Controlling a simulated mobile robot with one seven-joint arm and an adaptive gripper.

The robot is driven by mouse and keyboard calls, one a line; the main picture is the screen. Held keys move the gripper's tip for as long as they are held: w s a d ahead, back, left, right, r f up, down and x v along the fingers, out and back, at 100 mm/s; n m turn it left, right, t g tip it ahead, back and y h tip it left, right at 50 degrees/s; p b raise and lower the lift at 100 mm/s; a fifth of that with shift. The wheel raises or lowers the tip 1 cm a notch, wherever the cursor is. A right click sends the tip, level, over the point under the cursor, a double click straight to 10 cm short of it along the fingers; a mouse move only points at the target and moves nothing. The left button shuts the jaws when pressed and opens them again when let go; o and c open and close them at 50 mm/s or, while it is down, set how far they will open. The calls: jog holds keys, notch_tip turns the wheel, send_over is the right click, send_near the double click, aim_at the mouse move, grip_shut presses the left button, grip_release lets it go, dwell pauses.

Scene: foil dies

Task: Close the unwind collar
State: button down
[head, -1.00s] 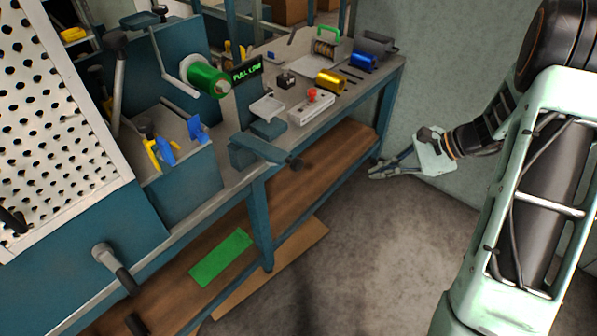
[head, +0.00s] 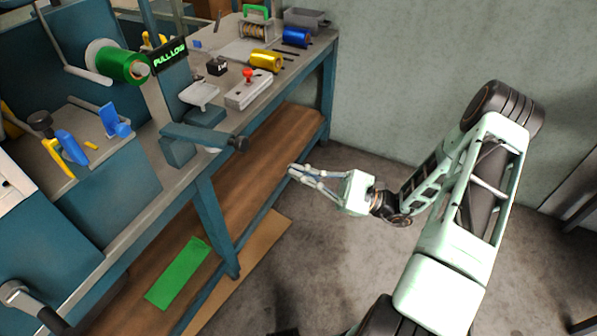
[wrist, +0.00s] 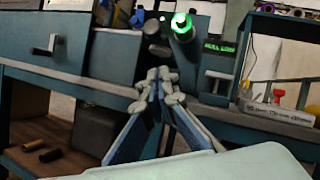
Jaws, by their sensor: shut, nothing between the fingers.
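A green foil roll (head: 118,64) sits on the machine at the upper left, with a pale disc behind it. A small grey end piece (head: 142,70), perhaps the unwind collar, is at its right end; I cannot tell whether it is open or closed. The roll's lit green end also shows in the wrist view (wrist: 181,24). My gripper (head: 292,172) is shut and empty, in front of the bench and well to the right of the roll. In the wrist view its fingertips (wrist: 158,80) meet below the roll, apart from it.
A grey-blue arm with a dark knob (head: 238,143) sticks out from the bench front. A white box with a red button (head: 249,88) and a yellow roll (head: 266,60) stand farther right. The floor around my gripper is clear.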

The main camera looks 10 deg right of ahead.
jog(key=w+a+r, duration=0.1)
jog(key=a+r, duration=0.5)
jog(key=a, duration=0.1)
jog(key=shift+a+b, duration=0.4)
jog(key=shift+b, duration=0.05)
